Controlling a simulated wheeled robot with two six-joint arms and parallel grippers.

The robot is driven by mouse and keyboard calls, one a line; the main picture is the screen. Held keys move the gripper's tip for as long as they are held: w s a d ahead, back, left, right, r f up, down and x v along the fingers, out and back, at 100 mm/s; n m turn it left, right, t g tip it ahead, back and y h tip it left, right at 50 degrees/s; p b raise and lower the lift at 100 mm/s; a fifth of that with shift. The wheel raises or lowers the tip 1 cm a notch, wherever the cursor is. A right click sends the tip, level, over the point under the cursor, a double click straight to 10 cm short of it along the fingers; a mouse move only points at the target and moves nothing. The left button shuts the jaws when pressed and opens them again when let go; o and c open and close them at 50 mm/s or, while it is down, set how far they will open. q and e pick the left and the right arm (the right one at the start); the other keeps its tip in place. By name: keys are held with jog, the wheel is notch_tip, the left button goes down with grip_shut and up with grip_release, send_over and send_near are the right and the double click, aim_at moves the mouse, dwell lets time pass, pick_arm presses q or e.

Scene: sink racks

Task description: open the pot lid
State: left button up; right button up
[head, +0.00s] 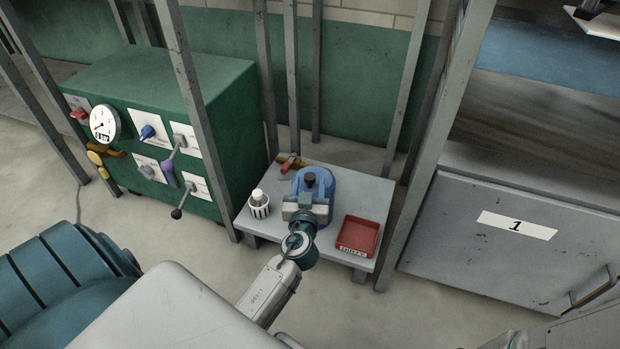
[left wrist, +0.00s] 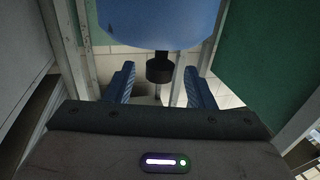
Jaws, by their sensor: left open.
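The blue pot (head: 325,182) stands on a small grey table, with a black knob (head: 310,179) on its lid. My left gripper (head: 308,199) is at the near side of the pot, partly covering it. In the left wrist view the blue pot or lid (left wrist: 162,22) fills the top centre. The black knob (left wrist: 160,70) shows between the two spread blue fingers (left wrist: 160,86), with a gap on each side. The gripper is open and empty. The seam between lid and pot cannot be made out. My right gripper is not in view.
The grey table (head: 328,255) also holds a striped white container (head: 259,205), a red tray (head: 358,236) and a red-orange tool (head: 290,163). Metal posts (head: 405,90) stand around it. A green control box (head: 165,100) is left, a grey cabinet (head: 490,245) right.

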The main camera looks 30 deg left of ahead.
pick_arm(q)
jog(key=shift+x, duration=1.45)
grip_shut()
